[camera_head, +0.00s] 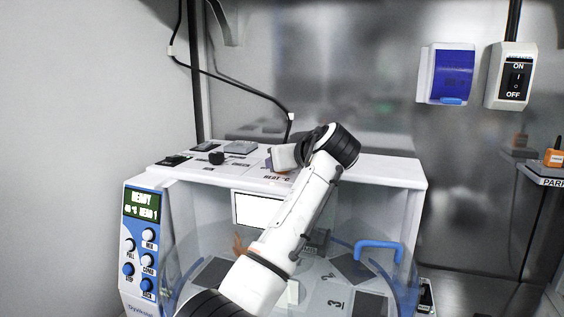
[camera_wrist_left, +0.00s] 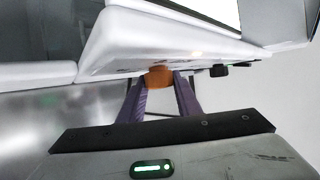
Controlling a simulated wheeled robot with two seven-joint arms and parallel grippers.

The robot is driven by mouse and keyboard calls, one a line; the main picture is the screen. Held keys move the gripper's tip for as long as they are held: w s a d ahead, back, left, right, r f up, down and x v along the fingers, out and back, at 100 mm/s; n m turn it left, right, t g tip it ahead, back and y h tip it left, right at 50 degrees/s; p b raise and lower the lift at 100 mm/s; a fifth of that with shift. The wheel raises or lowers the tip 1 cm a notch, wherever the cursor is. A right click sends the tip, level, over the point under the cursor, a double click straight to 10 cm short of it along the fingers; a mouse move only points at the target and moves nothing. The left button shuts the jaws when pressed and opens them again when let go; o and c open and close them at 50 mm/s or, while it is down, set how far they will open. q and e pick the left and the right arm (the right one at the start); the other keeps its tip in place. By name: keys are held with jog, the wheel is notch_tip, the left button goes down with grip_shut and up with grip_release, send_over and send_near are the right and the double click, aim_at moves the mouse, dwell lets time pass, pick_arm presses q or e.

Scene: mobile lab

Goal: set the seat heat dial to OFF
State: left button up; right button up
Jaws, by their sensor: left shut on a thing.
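The seat heat dial (camera_wrist_left: 158,77) shows as an orange knob between my purple fingers in the left wrist view. My left gripper (camera_wrist_left: 159,88) is shut on it from both sides. In the head view my left gripper (camera_head: 272,161) is at the top of the white machine (camera_head: 390,172), just above a label ending in "HEAT °C" (camera_head: 276,177). There the gripper and my arm hide the dial. The dial's pointer and its setting marks cannot be read in either view. My right gripper is not in view.
Black knobs (camera_head: 216,158) and flat panels sit on the machine's top left. A side panel (camera_head: 143,240) carries a lit display and several knobs. A clear cover with a blue handle (camera_head: 380,246) is in front. An ON/OFF switch box (camera_head: 515,78) is on the back wall.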

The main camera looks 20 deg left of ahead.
pick_arm(q)
jog(key=shift+f, duration=0.1)
jog(key=o, duration=1.1)
jog(key=shift+c, duration=0.2)
